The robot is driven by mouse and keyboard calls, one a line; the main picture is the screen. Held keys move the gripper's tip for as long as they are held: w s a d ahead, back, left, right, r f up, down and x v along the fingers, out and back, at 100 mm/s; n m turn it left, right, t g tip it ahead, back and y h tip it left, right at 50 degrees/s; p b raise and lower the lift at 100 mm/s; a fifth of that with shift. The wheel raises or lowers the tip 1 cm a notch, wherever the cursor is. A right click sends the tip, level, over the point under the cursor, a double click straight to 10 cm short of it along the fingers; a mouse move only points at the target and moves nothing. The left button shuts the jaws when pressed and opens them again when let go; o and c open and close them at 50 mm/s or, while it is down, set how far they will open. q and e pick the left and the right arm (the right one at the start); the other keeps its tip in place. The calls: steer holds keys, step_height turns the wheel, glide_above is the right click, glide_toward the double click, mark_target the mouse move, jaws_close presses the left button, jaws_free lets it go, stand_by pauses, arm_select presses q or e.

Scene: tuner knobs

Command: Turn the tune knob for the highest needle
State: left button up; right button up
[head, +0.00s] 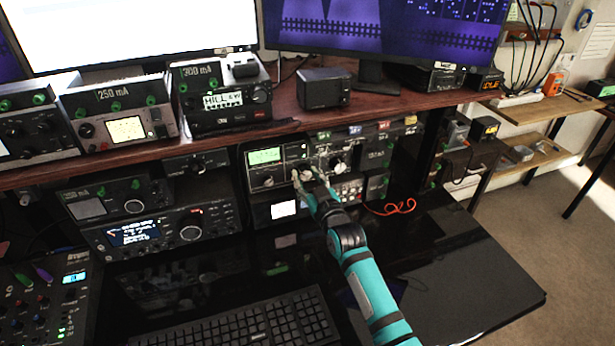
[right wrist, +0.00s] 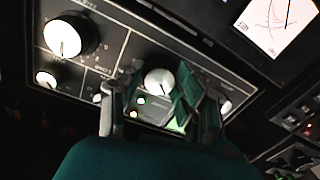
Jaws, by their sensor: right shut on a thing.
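The tuner (head: 268,181) is a dark unit on the shelf under the desk top, with a lit green meter (head: 265,156). The meter is too small for me to read its needle in the head view. My right gripper (head: 307,175) is at the front panel, its fingers on either side of a pale-faced knob (right wrist: 160,83) and shut on it. The knob's label is not readable. A larger pale-faced knob (right wrist: 68,38) sits to its left in the right wrist view. My left gripper is not in view.
A white meter face (right wrist: 276,24) with thin curved lines and a dark needle shows in the right wrist view. A keyboard (head: 240,320) lies on the glossy black desk. A radio (head: 160,232) stands left of the tuner. A red cable (head: 392,207) lies right of my gripper.

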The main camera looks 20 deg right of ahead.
steer(key=n+p, duration=0.1)
steer(key=n, duration=0.2)
steer(key=o, duration=1.1)
steer(key=shift+o, duration=0.2)
steer(key=s+d, duration=0.1)
steer(key=s, duration=1.1)
steer(key=shift+r, duration=0.1)
stand_by(0.6)
